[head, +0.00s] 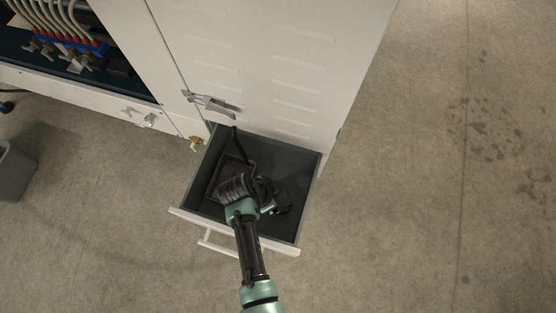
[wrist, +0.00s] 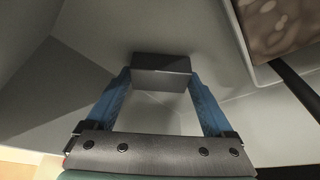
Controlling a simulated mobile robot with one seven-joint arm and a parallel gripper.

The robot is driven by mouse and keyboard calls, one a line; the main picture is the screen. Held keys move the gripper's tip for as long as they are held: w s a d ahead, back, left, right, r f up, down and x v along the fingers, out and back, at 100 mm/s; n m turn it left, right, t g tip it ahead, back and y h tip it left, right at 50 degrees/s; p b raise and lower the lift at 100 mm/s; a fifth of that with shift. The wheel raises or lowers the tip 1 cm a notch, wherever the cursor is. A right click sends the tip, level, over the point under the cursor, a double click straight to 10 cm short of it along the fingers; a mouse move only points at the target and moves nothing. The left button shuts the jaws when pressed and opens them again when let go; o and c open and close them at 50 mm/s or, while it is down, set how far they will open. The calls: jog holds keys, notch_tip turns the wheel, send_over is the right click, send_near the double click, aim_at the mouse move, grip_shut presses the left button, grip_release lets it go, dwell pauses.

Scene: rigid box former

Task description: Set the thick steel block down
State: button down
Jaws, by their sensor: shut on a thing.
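The thick steel block (wrist: 162,63) is a dark grey, flat-faced piece in the wrist view. My gripper (wrist: 160,76) is shut on it, with one blue finger against each end. In the head view my wrist and gripper (head: 272,196) reach down into the open drawer (head: 300,213), and the block cannot be made out there. Pale grey drawer surfaces lie around the block in the wrist view. I cannot tell whether the block touches the drawer floor.
A shallow tray with a mottled brown inside (wrist: 278,22) lies close by in the drawer. A dark rod (wrist: 298,88) runs beside it. The drawer walls enclose my gripper. The white cabinet (head: 290,60) rises behind. A grey bin (head: 14,172) stands far left; the right floor is clear.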

jog(key=shift+f, duration=0.1)
grip_release()
jog(key=p+v, duration=0.6)
jog(key=v, duration=0.6)
